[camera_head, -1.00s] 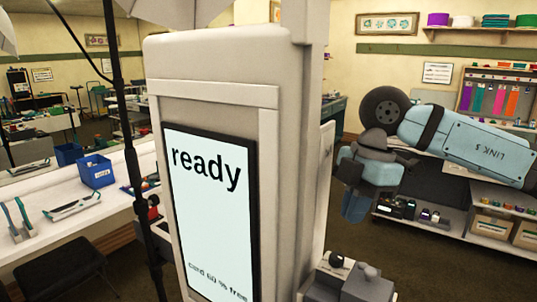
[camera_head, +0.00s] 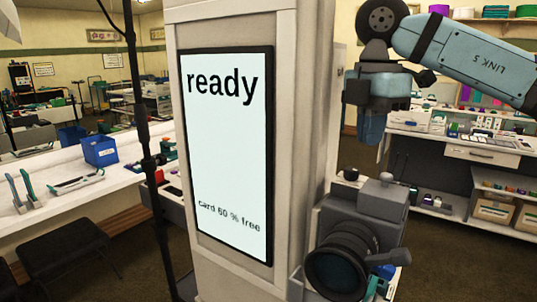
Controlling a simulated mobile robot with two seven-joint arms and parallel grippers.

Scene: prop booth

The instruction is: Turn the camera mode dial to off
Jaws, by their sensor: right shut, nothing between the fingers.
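The camera (camera_head: 368,215) is a dark grey body with a large black lens facing toward me at the lower right. It sits beside the booth column. A small dark round knob (camera_head: 350,174) shows at its top left and looks like the mode dial; its marks are too small to read. A grey block (camera_head: 386,178) sticks up on the camera's top. My right gripper (camera_head: 372,128) is shut and empty, pointing down, above the camera in the picture and apart from it. My left gripper is not in view.
The booth's tall screen (camera_head: 226,150) reads "ready" and "card 60 % free". A black stand pole (camera_head: 138,110) stands left of the booth. A white bench (camera_head: 90,190) with a blue bin (camera_head: 100,150) lies at left. Shelves with boxes (camera_head: 492,203) stand at right.

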